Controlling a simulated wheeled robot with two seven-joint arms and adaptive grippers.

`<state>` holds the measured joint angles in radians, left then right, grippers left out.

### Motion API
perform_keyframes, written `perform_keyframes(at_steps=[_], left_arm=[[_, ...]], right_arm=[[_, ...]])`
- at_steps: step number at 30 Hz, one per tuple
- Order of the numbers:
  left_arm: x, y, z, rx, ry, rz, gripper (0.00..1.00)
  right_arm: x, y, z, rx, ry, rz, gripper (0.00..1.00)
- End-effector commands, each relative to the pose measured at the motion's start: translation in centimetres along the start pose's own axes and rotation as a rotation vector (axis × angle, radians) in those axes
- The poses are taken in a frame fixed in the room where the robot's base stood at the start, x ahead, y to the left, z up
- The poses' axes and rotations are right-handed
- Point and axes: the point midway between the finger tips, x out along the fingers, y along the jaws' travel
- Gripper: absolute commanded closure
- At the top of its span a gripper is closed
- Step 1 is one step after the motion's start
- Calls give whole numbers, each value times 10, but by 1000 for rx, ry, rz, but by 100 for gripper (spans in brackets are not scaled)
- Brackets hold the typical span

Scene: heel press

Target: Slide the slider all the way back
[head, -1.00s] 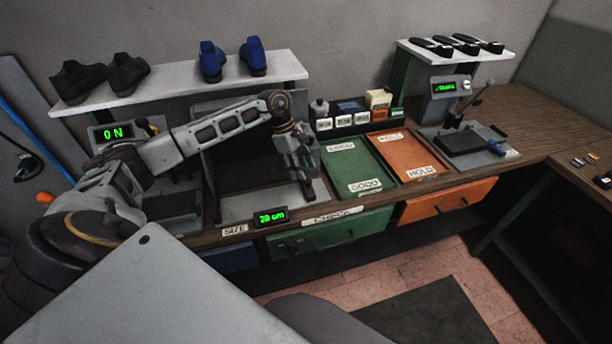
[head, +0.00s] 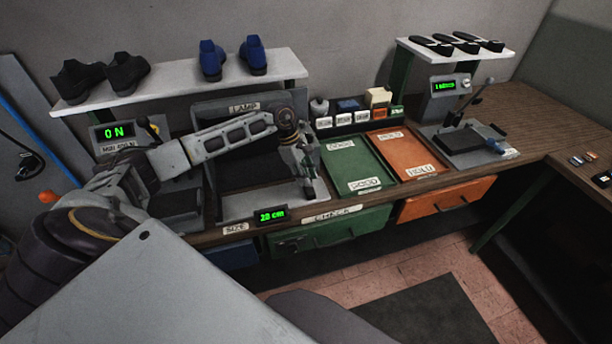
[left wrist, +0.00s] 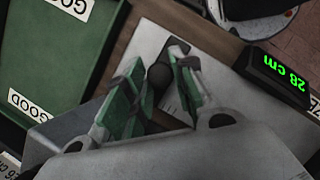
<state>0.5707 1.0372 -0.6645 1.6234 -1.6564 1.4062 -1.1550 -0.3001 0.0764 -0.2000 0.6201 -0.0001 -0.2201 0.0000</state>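The size gauge is a light grey plate (head: 240,207) with a green-lit display (head: 272,215) reading 28 cm at its front edge. In the left wrist view, a dark round knob (left wrist: 158,76) with a dark block (left wrist: 178,47) beside it shows over the plate; it looks like the slider. My left gripper (head: 309,186) is low over the plate's right side in the head view. In the left wrist view its green-padded fingers (left wrist: 158,85) are apart, with the knob between them. I cannot tell whether they touch it. My right gripper is not in view.
A green tray (head: 335,158) and an orange tray (head: 388,135) lie right of the gauge. A lamp-labelled dark panel (head: 225,165) stands behind the plate. A press with an ON display (head: 113,133) is at left, another machine (head: 450,100) at right. A shoe shelf (head: 180,83) overhangs behind.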

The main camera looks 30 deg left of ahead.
Motion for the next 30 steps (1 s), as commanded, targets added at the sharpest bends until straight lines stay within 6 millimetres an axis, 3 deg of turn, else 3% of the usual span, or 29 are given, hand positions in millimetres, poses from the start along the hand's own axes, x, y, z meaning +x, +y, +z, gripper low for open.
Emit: perform_keyframes(at_steps=[5, 14, 30], left_arm=[[0, 0, 0, 0, 0, 0, 100], [1, 2, 2, 0, -1, 1, 100], [11, 28, 25, 0, -2, 1, 100]], right_arm=[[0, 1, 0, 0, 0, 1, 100], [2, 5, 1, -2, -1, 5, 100], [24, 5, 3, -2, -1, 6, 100]])
